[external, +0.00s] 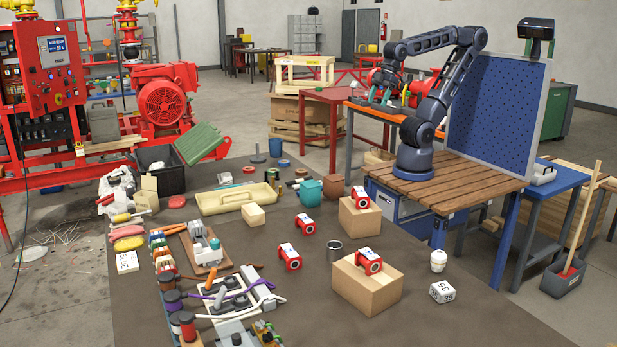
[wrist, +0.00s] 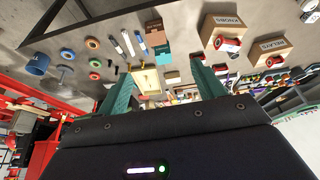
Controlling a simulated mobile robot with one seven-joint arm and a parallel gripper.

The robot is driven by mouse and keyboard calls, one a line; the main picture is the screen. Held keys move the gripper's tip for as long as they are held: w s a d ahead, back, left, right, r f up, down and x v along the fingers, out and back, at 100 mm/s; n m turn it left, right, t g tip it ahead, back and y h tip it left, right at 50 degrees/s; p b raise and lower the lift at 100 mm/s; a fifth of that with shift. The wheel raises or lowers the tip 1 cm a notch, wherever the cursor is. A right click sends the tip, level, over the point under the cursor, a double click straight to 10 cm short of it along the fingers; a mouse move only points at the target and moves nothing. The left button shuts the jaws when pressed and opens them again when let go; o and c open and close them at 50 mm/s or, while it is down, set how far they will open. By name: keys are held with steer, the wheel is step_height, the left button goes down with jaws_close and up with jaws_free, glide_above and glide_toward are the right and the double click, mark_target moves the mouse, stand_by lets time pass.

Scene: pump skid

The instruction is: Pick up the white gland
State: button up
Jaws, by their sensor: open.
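A small white fitting with a rounded top, which looks like the white gland (external: 438,260), stands upright on the dark table top at the right, behind a white block with black printing. My gripper (external: 386,97) is raised high at the back, beyond the table and well away from the gland. Its two green fingers are spread apart in the wrist view (wrist: 161,70), with nothing held between them. I cannot make out the gland in the wrist view.
A blue pegboard panel (external: 497,105) rises beside my arm. The table around the gland is mostly clear.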

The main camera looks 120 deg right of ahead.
steer(key=w+a+r+n+g, duration=0.1)
steer(key=w+a+n, duration=0.4)
steer(key=w+a, duration=0.8)
steer(key=w+a+f+n+g, duration=0.2)
steer(key=w+a+f+n, duration=0.15)
steer(key=w+a, duration=0.8)
steer(key=n+g, duration=0.2)
steer(key=n, duration=0.5)
glide_toward(440, 252)
steer(key=shift+w+a+f+m, duration=0.25)
steer(key=shift+w+a+f, duration=0.15)
steer(key=shift+a, duration=0.15)
steer(key=shift+s+a+f, duration=0.15)
steer(key=shift+a+f, duration=0.05)
steer(key=shift+f, duration=0.25)
step_height(440, 252, down, 5)
steer(key=shift+d+r, duration=0.1)
steer(key=shift+s+d+f, duration=0.1)
steer(key=shift+d+f, duration=0.1)
steer(key=shift+f, duration=0.7)
steer(key=shift+s+d+f, duration=0.15)
steer(key=shift+d+f, duration=0.1)
steer(key=shift+f, duration=0.7)
steer(key=shift+s+d+f, duration=0.1)
steer(key=shift+d+f, duration=0.1)
steer(key=shift+f, duration=0.7)
steer(key=c, duration=1.1)
